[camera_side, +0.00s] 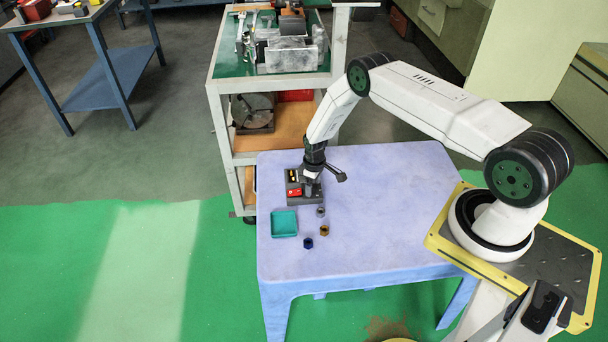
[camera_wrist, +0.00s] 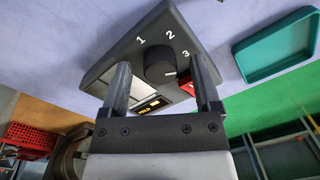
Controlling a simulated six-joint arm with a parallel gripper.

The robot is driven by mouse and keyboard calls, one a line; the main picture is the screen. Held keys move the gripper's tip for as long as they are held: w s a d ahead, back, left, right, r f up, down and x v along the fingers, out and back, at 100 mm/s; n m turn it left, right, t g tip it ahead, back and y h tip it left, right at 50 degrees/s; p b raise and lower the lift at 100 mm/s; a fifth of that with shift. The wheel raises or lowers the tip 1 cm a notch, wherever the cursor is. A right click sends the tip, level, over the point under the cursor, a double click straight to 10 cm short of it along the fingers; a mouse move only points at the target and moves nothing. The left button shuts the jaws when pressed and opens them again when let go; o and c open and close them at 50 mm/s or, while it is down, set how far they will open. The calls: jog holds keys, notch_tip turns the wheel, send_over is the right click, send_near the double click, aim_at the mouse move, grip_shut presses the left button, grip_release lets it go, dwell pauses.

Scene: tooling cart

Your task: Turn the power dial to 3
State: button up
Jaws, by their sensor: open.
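The power dial (camera_wrist: 159,66) is a dark round knob on a dark grey control box (camera_wrist: 182,28) with white numbers 1, 2 and 3 around it. A short white mark on the knob points to the right, on the side of the 3; I cannot tell whether it lines up exactly. My gripper (camera_wrist: 161,70) is open, with one finger on each side of the dial and gaps visible. In the side view the box (camera_side: 296,200) sits on the lilac table, and my gripper (camera_side: 312,184) is over its right part, hiding the dial.
A teal tray (camera_side: 284,224) lies in front of the box and also shows in the wrist view (camera_wrist: 283,72). Several small nuts, such as a blue one (camera_side: 308,243) and a brass one (camera_side: 324,230), lie nearby. The table's right part (camera_side: 400,210) is clear. A tool cart (camera_side: 217,120) stands behind.

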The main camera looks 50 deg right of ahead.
jog(key=shift+n, duration=0.4)
jog(key=shift+r, duration=0.2)
notch_tip(320, 180, up, 7)
jog(key=shift+w+d+r, duration=0.1)
jog(key=shift+d+r, duration=0.05)
jog(key=shift+r, duration=0.05)
jog(key=s+a+r, duration=0.2)
jog(key=a+r, duration=0.1)
jog(key=r, duration=0.4)
jog(key=s+a+r+m+t, duration=0.1)
jog(key=s+a+r, duration=0.1)
jog(key=r, duration=0.5)
jog(key=s+a+r, duration=0.3)
jog(key=a+r, duration=0.1)
jog(key=r, duration=0.3)
jog(key=shift+a+r+m, duration=0.25)
jog(key=shift+a+m, duration=0.1)
jog(key=shift+m, duration=0.05)
jog(key=shift+t, duration=0.3)
jog(key=s+a+r, duration=0.2)
jog(key=s+r, duration=0.1)
jog(key=s, duration=0.3)
jog(key=s+a+r+m+t, duration=0.1)
jog(key=s+a+r, duration=0.2)
jog(key=s, duration=0.3)
jog(key=shift+s+r+m, duration=0.15)
jog(key=shift+r+m, duration=0.15)
